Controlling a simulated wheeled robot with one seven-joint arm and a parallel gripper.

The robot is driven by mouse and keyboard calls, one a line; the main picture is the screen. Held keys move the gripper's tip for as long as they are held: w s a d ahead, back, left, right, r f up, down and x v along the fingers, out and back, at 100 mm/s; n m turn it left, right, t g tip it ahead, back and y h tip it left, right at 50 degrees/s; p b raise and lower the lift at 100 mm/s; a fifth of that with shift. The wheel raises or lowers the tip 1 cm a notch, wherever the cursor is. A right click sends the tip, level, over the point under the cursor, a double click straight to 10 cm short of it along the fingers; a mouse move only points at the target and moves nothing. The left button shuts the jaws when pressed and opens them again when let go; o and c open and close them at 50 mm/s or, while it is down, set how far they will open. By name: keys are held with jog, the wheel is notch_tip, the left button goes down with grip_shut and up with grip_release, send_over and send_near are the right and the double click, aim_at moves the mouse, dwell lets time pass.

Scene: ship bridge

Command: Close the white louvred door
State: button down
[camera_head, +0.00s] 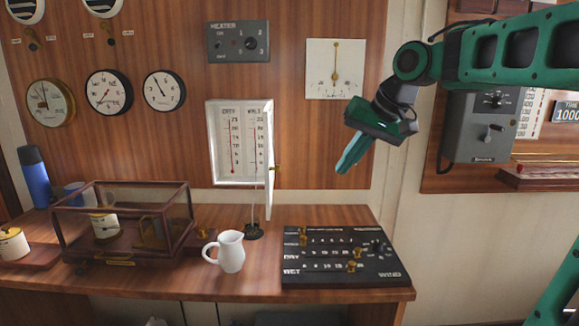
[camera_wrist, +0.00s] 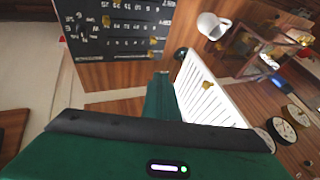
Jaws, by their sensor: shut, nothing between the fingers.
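The white louvred door (camera_head: 269,160) belongs to a small white wall box (camera_head: 213,145) holding two thermometers marked DRY and WET. The door is hinged on the box's right side and stands open, seen nearly edge-on in the head view. A small brass knob (camera_head: 277,169) sits on it. In the wrist view the door's slatted face (camera_wrist: 205,95) shows beside my fingers. My gripper (camera_head: 342,172) is shut and empty, to the right of the door and apart from it in the head view, pointing down and left. Whether it touches the door in the wrist view is unclear.
A black board with brass pegs (camera_head: 335,257) lies on the wooden counter (camera_head: 260,285) below. A white jug (camera_head: 231,252) and a glass-sided case (camera_head: 125,222) stand to its left. A dial panel (camera_head: 334,69) and a heater panel (camera_head: 238,41) hang above.

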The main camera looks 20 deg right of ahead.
jog(key=w+a+r+n+y, duration=0.1)
jog(key=w+a+r, duration=0.2)
jog(key=r, duration=0.2)
jog(key=w+a+f, duration=0.7)
jog(key=shift+a+f+t, duration=0.15)
jog(key=shift+f+t, duration=0.15)
jog(key=shift+f, duration=0.1)
